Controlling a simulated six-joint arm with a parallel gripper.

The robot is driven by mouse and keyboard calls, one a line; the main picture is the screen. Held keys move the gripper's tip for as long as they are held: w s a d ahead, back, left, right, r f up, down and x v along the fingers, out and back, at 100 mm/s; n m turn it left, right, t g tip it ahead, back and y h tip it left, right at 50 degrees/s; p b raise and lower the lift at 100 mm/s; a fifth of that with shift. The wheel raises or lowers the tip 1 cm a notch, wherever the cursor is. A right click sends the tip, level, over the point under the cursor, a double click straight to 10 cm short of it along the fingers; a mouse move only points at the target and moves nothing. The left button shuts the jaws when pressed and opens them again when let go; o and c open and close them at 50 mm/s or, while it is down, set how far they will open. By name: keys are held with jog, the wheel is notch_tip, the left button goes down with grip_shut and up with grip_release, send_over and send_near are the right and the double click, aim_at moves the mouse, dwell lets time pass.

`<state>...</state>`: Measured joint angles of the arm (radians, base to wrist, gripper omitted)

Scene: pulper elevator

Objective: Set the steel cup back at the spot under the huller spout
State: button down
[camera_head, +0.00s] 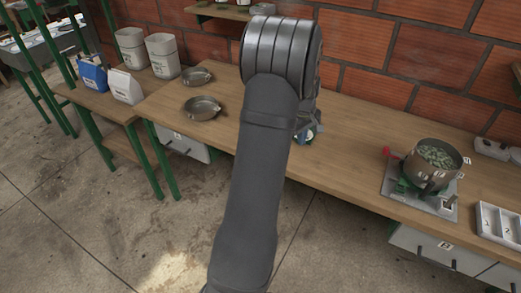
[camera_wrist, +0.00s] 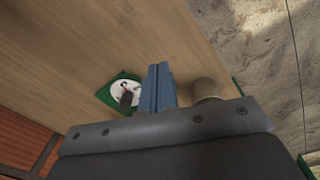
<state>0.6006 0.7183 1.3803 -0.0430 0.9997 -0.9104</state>
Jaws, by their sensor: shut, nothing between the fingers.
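My gripper shows in the wrist view as two blue fingers (camera_wrist: 158,88) closed against each other with nothing between them. It is over the wooden bench (camera_wrist: 110,45). A short tan round piece (camera_wrist: 207,88) stands right of the fingers, partly hidden by my gripper body; I cannot tell whether it is the steel cup.
A pot of green beans (camera_head: 437,158) stands on a device at the right, beside a white numbered tray (camera_head: 497,222). Two shallow pans (camera_head: 202,106) are left of my arm. A brick wall (camera_head: 375,60) backs the bench.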

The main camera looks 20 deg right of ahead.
jog(key=w+a+r+m, duration=0.1)
jog(key=w+a+m, duration=0.3)
jog(key=a+m, duration=1)
jog(key=shift+n+y, duration=0.3)
jog(key=shift+n, duration=0.3)
jog(key=f, duration=0.3)
jog(key=w+f, duration=0.1)
jog(key=f, duration=0.2)
jog(key=w+f, duration=0.1)
jog(key=f, duration=0.2)
jog(key=shift+d+f, duration=0.25)
jog(key=shift+f, duration=0.1)
jog(key=shift+w+d, duration=0.4)
jog(key=shift+w+d, duration=1.1)
jog(key=shift+d, duration=0.05)
